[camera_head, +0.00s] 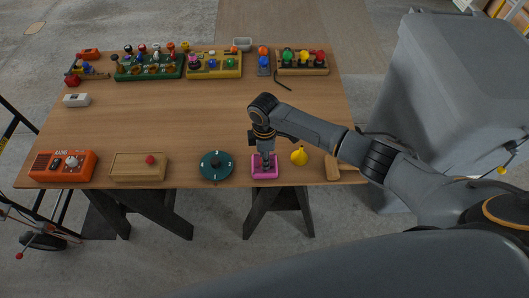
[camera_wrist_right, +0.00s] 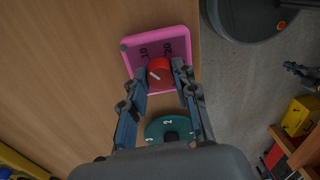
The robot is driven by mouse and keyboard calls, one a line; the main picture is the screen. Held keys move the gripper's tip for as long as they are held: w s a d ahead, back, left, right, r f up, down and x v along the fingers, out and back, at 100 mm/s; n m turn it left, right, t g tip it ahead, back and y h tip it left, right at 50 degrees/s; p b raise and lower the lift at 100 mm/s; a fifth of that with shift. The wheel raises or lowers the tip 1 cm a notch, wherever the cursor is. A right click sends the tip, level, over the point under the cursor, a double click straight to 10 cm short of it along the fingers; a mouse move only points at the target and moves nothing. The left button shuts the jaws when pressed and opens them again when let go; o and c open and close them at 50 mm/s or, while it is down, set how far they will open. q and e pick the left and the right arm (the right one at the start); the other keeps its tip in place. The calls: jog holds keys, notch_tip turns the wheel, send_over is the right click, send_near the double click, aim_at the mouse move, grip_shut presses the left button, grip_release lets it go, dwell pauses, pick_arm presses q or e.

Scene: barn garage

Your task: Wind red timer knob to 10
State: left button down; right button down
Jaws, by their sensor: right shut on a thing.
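The pink timer (camera_head: 265,174) lies near the front edge of the wooden table, and its knob is hidden under my gripper in the head view. In the right wrist view the pink timer (camera_wrist_right: 183,41) shows the marks 10 and 20. Its red knob (camera_wrist_right: 160,70) has a short white pointer line on its left part. I cannot tell exactly which mark the line points at. My right gripper (camera_head: 265,162) comes down from above, and its fingers (camera_wrist_right: 159,73) are shut on the red knob from both sides. My left gripper is not in view.
Left of the timer is a teal dial (camera_head: 216,166), then a wooden box with a red knob (camera_head: 139,167) and an orange radio (camera_head: 62,166). A yellow pear-shaped thing (camera_head: 299,157) stands right of it. Several toy boards line the back edge. The table's middle is clear.

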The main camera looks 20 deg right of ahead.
jog(key=shift+m+p, duration=0.5)
jog(key=shift+m, duration=0.3)
jog(key=c, duration=1)
grip_release()
jog(key=r, duration=1.2)
jog(key=shift+w+d, duration=0.1)
jog(key=shift+w, duration=0.15)
